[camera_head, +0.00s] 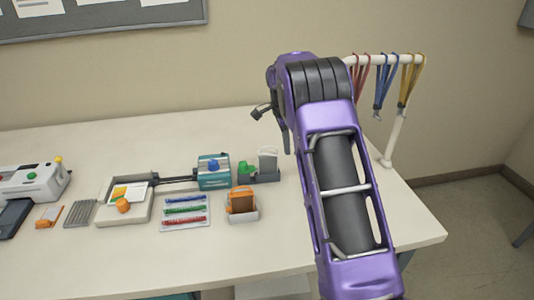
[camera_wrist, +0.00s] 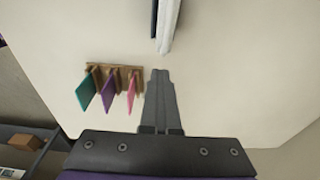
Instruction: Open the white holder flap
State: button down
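A small upright white flap (camera_head: 268,160) stands in a dark-based holder (camera_head: 262,176) towards the back of the table, beside a green piece. I take this for the white holder flap; its hinge and how far it is open are too small to tell. My gripper (camera_wrist: 160,73) shows in the wrist view with its two dark fingers together and nothing visible between them. A long white piece (camera_wrist: 170,25) with a dark edge lies just beyond the fingertips, apart from them; I cannot tell what it is.
The table (camera_head: 420,225) carries a teal-and-white device (camera_head: 213,176), an orange holder (camera_head: 241,203), a tray of coloured strips (camera_head: 185,213) and a white machine (camera_head: 35,183). A white rack (camera_head: 396,130) with lanyards stands behind my arm. The wrist view shows a wooden rack (camera_wrist: 99,67) with coloured cards.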

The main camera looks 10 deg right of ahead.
jog(key=shift+d+f, duration=0.35)
jog(key=shift+f, duration=0.1)
jog(key=c, duration=1.5)
grip_release()
jog(key=o, duration=0.5)
jog(key=shift+c, duration=0.2)
jog(key=shift+d+r, duration=0.1)
notch_tip(320, 180, up, 8)
jog(key=d+p, duration=0.1)
jog(key=d, duration=0.1)
jog(key=shift+d+p, duration=0.15)
jog(key=shift+p, duration=0.25)
